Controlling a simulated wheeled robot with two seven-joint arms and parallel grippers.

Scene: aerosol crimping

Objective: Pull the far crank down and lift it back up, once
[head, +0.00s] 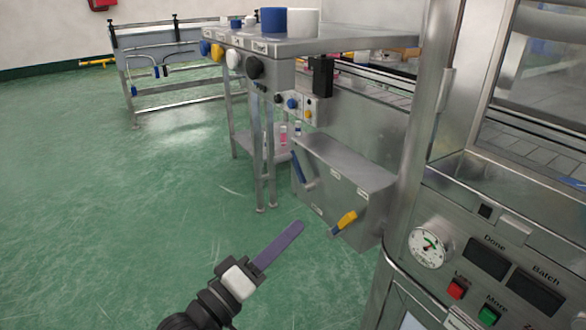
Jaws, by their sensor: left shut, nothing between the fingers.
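A grey metal box (345,180) stands low beside the machine, with two cranks on its side. The farther crank (298,168) has a blue handle, tilted up and to the left from its pivot. The nearer crank (344,222) has a yellow handle, slanting up and to the right. My left gripper (296,228) comes in from the bottom, its long purple fingers shut and empty. The fingertips point up and right, left of the yellow handle and below the blue one in the picture, apparently touching neither. My right gripper is out of view.
A steel machine with a gauge (428,247) and buttons fills the right side. A steel table (330,42) with coloured knobs and rolls stands behind the box; its legs come down left of the blue crank. The green floor (120,220) on the left is clear.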

